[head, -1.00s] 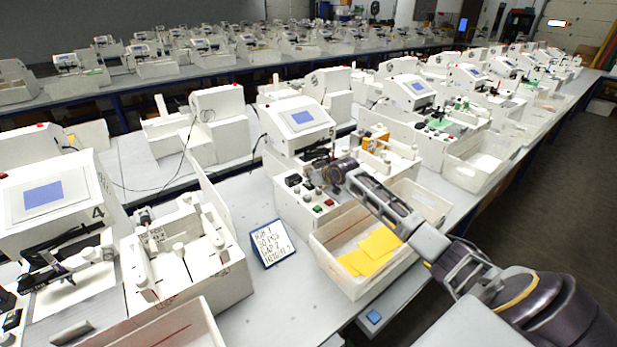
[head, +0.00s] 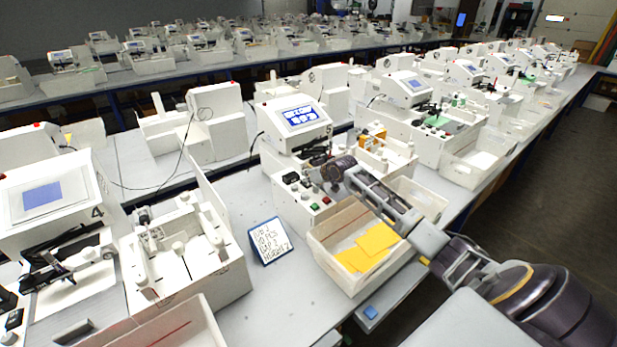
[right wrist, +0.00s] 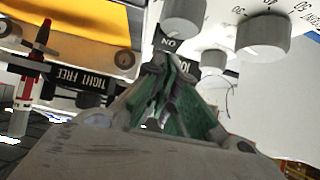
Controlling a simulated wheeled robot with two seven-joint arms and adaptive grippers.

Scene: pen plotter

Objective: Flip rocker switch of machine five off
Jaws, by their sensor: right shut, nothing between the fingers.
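Machine five (head: 268,152) is the white machine in the middle, and its tilted screen (head: 303,115) shows bright white figures on blue. Its front panel (head: 290,205) carries dark switches, grey knobs and small red and green buttons. My right gripper (head: 327,173) is at the upper right of this panel. In the right wrist view its green-padded fingers (right wrist: 166,70) are shut and empty, with tips just below a black "ON" label (right wrist: 168,44) that appears upside down. The rocker switch is not clearly visible there; the fingers may cover it. My left gripper is not in view.
A white bin (head: 330,262) with yellow sheets (head: 372,243) stands in front of the panel, under my right arm. A handwritten sign (head: 269,241) stands left of it. In the right wrist view, grey knobs (right wrist: 263,38) sit close to the fingers.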

